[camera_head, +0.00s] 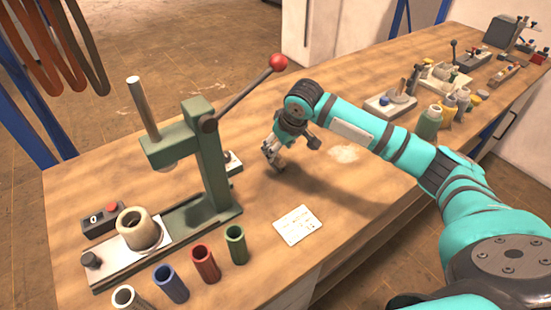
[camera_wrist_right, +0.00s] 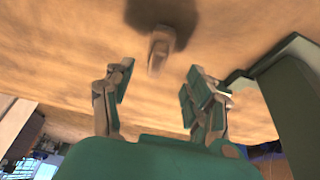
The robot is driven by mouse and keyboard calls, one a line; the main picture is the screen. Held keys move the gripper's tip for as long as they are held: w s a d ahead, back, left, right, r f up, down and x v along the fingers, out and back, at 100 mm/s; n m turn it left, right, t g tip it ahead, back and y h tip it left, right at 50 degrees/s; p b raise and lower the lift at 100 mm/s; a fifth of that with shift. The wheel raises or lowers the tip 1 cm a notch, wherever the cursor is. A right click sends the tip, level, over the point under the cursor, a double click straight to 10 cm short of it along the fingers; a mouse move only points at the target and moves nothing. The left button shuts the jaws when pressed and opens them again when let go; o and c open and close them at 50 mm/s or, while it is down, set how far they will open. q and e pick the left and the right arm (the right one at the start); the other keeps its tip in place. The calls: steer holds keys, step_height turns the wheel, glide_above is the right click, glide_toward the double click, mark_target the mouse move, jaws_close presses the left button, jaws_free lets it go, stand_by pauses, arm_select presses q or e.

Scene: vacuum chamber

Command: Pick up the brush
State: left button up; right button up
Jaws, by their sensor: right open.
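My right gripper (camera_head: 271,158) hangs above the middle of the workbench, to the right of the green press. In the right wrist view my right gripper (camera_wrist_right: 155,92) is open, with its two fingers apart and nothing between them. Ahead of the fingertips, roughly in line with the gap, a small brownish-grey object (camera_wrist_right: 158,48) meets a dark patch; it may be the brush, but it is too blurred to be sure. I cannot clearly make out a brush in the head view. My left gripper is not in view.
The green press (camera_head: 210,160) with a red-knobbed lever stands close on the left. Several coloured tubes (camera_head: 205,262) stand at the front. A paper card (camera_head: 298,225) lies on the workbench (camera_head: 350,215). Bottles (camera_head: 430,122) and trays stand at the right. The bench around the card is clear.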

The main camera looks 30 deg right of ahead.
mark_target(276, 159)
steer(key=shift+w+f, duration=0.25)
steer(key=shift+f, duration=0.4)
steer(key=shift+w+f, duration=0.1)
steer(key=shift+f, duration=0.15)
steer(key=p+x, duration=0.1)
steer(key=x, duration=0.2)
steer(key=shift+w+d+f, duration=0.1)
steer(key=shift+d+f, duration=0.05)
steer(key=shift+f, duration=0.15)
steer(key=shift+w+f, duration=0.25)
steer(key=shift+f, duration=0.25)
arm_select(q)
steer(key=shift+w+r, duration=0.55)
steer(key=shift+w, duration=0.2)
arm_select(e)
jaws_close()
